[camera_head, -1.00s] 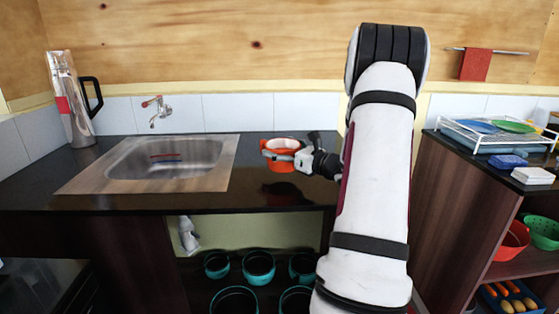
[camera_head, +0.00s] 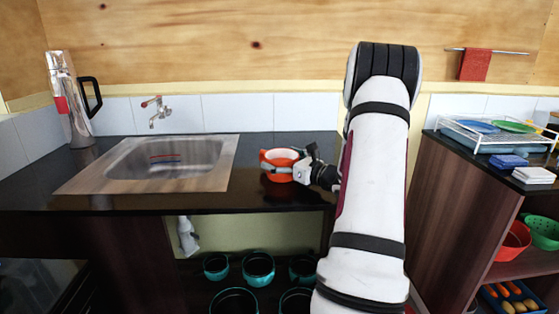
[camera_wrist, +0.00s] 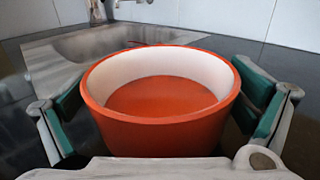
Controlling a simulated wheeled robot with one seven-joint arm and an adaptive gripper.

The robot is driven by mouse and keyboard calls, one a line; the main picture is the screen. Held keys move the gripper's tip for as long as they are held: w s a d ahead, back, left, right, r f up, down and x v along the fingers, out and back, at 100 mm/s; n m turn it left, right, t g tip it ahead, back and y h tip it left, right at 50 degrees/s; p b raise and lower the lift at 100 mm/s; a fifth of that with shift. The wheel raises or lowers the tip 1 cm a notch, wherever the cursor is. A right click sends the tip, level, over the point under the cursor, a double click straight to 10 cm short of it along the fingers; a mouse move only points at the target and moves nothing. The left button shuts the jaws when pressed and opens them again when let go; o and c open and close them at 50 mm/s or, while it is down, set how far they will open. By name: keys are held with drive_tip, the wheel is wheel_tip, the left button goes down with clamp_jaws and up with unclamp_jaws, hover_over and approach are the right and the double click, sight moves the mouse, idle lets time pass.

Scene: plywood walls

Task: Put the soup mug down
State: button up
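The orange soup mug (camera_head: 283,154) with a pale inside stands upright on the black counter (camera_head: 255,200), right of the sink. It also shows in the wrist view (camera_wrist: 160,137), empty, with its wide rim towards me. My gripper (camera_head: 277,170) is around the mug from the right. In the wrist view, its teal-padded fingers (camera_wrist: 162,105) are on both sides of the mug, with dark gaps between the pads and the lower walls. The gripper looks open. The far ends of the pads are close to the rim, and contact there is hard to tell.
The steel sink (camera_head: 130,178) lies left of the mug, and a tall flask (camera_head: 72,105) stands at the back left. Teal pots (camera_head: 258,268) sit on the shelf below. A dish rack (camera_head: 490,135) is on the right cabinet. Counter behind the mug is clear.

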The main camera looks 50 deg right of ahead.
drive_tip(key=shift+r, duration=0.2)
drive_tip(key=s, duration=0.8)
drive_tip(key=s+a+p, duration=0.1)
drive_tip(key=s, duration=0.3)
idle(0.4)
